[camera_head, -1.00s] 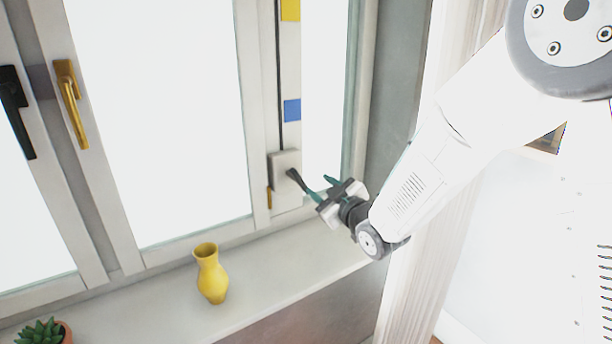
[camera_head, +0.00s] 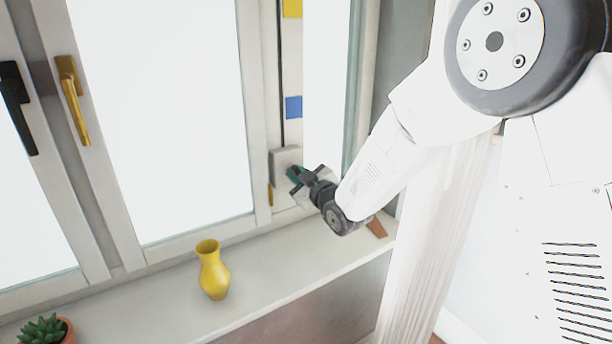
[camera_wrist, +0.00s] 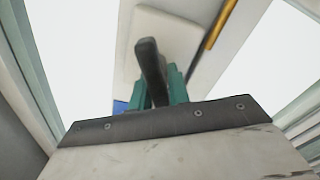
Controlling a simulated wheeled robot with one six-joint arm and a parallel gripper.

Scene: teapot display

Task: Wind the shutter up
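A pale crank box (camera_head: 279,161) is fixed low on the right window post, with a dark crank handle (camera_wrist: 151,66) on it. My gripper (camera_head: 293,175) is at the handle in the head view. In the wrist view its green fingers (camera_wrist: 157,91) lie close on both sides of the dark handle and look shut on it. The handle's lower end is hidden between the fingers. A thin dark cord or rod (camera_head: 281,70) runs up the post above the box. No shutter is visible; the window panes are bright white.
A yellow vase (camera_head: 213,270) and a potted succulent (camera_head: 45,328) stand on the sill (camera_head: 262,283), left of my arm. A gold window handle (camera_head: 73,100) and a black one (camera_head: 17,105) are further left. A brown object (camera_head: 377,228) lies at the sill's right end.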

